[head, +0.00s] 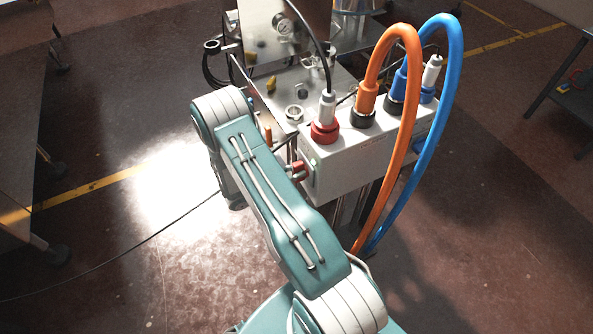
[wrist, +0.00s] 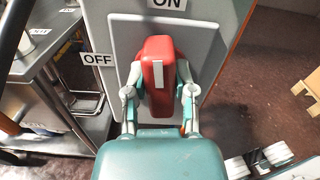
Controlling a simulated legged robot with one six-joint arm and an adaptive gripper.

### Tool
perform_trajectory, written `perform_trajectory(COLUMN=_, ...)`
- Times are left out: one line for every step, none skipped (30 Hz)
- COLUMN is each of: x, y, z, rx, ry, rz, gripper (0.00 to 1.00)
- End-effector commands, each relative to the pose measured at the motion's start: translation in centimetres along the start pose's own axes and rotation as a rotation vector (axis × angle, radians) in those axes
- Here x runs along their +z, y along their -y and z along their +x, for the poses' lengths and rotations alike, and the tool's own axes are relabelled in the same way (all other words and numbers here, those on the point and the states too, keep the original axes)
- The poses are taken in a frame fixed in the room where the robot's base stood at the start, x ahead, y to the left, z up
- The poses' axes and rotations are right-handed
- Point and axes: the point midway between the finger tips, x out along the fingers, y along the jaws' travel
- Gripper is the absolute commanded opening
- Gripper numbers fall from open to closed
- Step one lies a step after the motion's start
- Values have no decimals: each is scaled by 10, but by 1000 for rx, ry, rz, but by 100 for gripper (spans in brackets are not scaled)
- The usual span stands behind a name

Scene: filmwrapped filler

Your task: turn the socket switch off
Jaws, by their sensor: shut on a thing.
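The socket switch is a red rotary handle (wrist: 158,75) with a white stripe, on a grey plate (wrist: 125,40) in the wrist view. The handle stands about upright, its stripe pointing up toward the ON label (wrist: 168,4). The OFF label (wrist: 98,60) is to its left. My gripper (wrist: 160,92) is shut on the handle, one finger on each side. In the head view, the red handle (head: 298,170) shows small on the end of the white socket box (head: 345,170). There my arm hides most of the gripper.
Orange (head: 412,120) and blue (head: 455,60) hoses loop up from the box top and hang on its right. A black cable (head: 322,50) rises from a red-based plug (head: 324,131). A metal cart (head: 285,75) stands behind. The floor at left is open, crossed by a thin cable.

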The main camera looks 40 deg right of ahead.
Motion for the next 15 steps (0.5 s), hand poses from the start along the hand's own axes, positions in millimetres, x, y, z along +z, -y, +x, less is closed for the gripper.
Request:
perform_trajectory(x=1, y=-2, z=0, rx=2, ry=1, rz=-32, gripper=0)
perform_trajectory(x=1, y=-2, z=0, rx=2, ry=1, rz=-55, gripper=0)
perform_trajectory(x=1, y=-2, z=0, rx=2, ry=1, rz=-89, gripper=0)
perform_trajectory(x=1, y=-2, z=0, rx=2, ry=1, rz=-116, gripper=0)
perform_trajectory(x=1, y=-3, z=0, rx=2, ry=1, rz=-143, gripper=0)
perform_trajectory(x=1, y=-3, z=0, rx=2, ry=1, rz=-180, gripper=0)
perform_trajectory(x=1, y=-3, z=0, rx=2, ry=1, rz=-209, gripper=0)
perform_trajectory(x=0, y=-3, z=0, rx=2, ry=1, rz=-238, gripper=0)
perform_trajectory(x=0, y=-4, z=1, rx=3, ry=1, rz=-276, gripper=0)
perform_trajectory(x=0, y=-4, z=1, rx=3, ry=1, rz=-304, gripper=0)
perform_trajectory(x=0, y=-4, z=1, rx=3, ry=1, rz=-333, gripper=0)
perform_trajectory(x=0, y=-5, z=1, rx=3, ry=1, rz=-371, gripper=0)
perform_trajectory(x=0, y=-5, z=1, rx=3, ry=1, rz=-399, gripper=0)
perform_trajectory(x=0, y=-5, z=1, rx=3, ry=1, rz=-427, gripper=0)
perform_trajectory(x=0, y=-6, z=1, rx=3, ry=1, rz=-466, gripper=0)
